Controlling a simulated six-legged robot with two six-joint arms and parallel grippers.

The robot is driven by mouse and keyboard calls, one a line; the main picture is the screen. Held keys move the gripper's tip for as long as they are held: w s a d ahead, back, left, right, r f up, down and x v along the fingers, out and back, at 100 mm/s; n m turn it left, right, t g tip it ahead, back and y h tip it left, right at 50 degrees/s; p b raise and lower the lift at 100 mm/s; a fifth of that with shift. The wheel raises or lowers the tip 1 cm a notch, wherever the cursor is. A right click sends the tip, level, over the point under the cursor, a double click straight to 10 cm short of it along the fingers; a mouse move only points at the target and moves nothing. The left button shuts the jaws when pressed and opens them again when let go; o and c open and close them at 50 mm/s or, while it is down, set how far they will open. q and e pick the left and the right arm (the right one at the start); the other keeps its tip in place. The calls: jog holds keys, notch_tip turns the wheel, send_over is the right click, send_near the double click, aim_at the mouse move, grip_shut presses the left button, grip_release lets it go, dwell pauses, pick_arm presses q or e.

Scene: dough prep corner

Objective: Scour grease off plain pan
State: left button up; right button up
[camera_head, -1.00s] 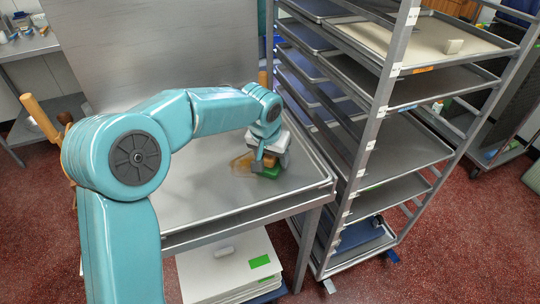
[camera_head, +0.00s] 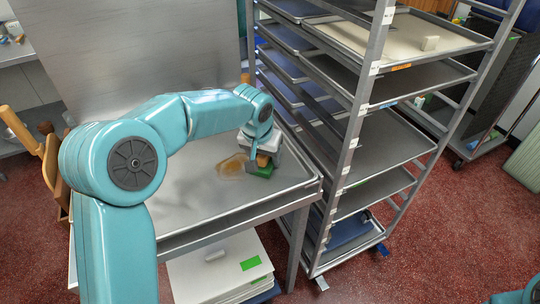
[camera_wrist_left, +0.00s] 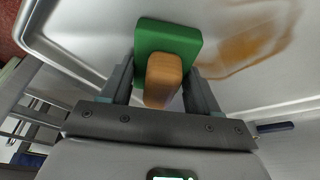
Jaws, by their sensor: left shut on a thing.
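The plain pan (camera_head: 190,208) is a wide, shallow metal tray on the table; its bare surface and rim also show in the wrist view (camera_wrist_left: 92,22). A brown, translucent grease patch (camera_head: 232,167) lies on it, just left of my left gripper, and shows at the right in the wrist view (camera_wrist_left: 245,48). My left gripper (camera_head: 263,152) is shut on the wooden handle (camera_wrist_left: 163,78) of a scrubber with a green pad (camera_head: 262,171). The pad (camera_wrist_left: 168,38) is beside the patch, at or just above the pan; contact is unclear. My right gripper is not in view.
A tall metal rack (camera_head: 350,150) with several trays stands close at the right of the table. A holder with wooden-handled tools (camera_head: 52,165) is at the left. White boards (camera_head: 215,270) lie on the shelf below.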

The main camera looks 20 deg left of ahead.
aim_at(229, 175)
pick_arm(q)
jog(key=shift+s+a+b, duration=0.3)
jog(key=shift+s+a, duration=0.4)
jog(key=shift+s, duration=0.2)
jog(key=shift+s+a+b, duration=0.8)
jog(key=shift+s+a, duration=0.55)
jog(key=shift+s, duration=0.2)
jog(key=shift+s+a+f, duration=0.1)
jog(key=shift+s+a, duration=0.3)
jog(key=shift+s+a+b, duration=0.65)
jog(key=shift+s+a, duration=0.3)
jog(key=shift+s, duration=0.25)
jog(key=shift+r, duration=0.2)
